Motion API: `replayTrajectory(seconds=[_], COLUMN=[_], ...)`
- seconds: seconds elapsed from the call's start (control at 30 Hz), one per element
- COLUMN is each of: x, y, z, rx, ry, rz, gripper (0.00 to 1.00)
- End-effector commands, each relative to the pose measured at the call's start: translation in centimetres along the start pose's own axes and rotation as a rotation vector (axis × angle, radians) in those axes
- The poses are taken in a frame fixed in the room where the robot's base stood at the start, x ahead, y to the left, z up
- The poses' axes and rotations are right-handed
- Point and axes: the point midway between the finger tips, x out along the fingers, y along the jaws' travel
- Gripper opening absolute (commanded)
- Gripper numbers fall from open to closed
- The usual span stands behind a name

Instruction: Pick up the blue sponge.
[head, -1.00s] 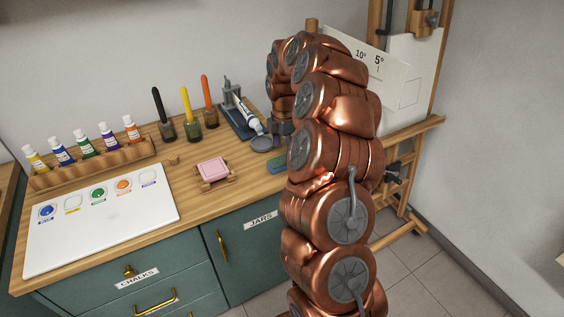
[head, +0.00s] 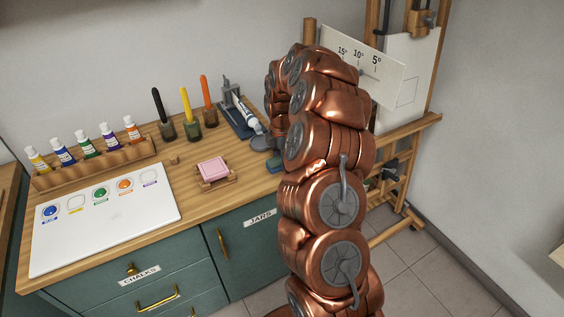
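The blue sponge (head: 274,166) is a small block near the front edge of the wooden counter, right of the pink block. My arm covers its right part. My copper arm arches over the counter, and its end comes down just behind the sponge in the picture. My gripper (head: 277,150) is mostly hidden behind my own arm links. Only a little grey shows close to the sponge. I cannot tell whether it touches the sponge or whether its fingers are open.
A pink block on a wooden rack (head: 213,171) lies left of the sponge. A grey round dish (head: 261,143) is just behind it. A white palette (head: 105,220) lies left.

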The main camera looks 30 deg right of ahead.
Motion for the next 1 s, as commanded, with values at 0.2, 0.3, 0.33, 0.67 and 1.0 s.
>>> replayTrajectory(seconds=[0.2, 0.3, 0.33, 0.67, 1.0], x=[0.0, 0.0, 0.0, -1.1, -3.5], y=[0.0, 0.0, 0.0, 0.2, -0.3], z=[0.0, 0.0, 0.0, 0.0, -0.1], rx=[0.000, 0.000, 0.000, 0.000, 0.000], ry=[0.000, 0.000, 0.000, -0.002, 0.001], rz=[0.000, 0.000, 0.000, 0.006, 0.002], gripper=[0.36, 0.33, 0.33, 0.33, 0.33])
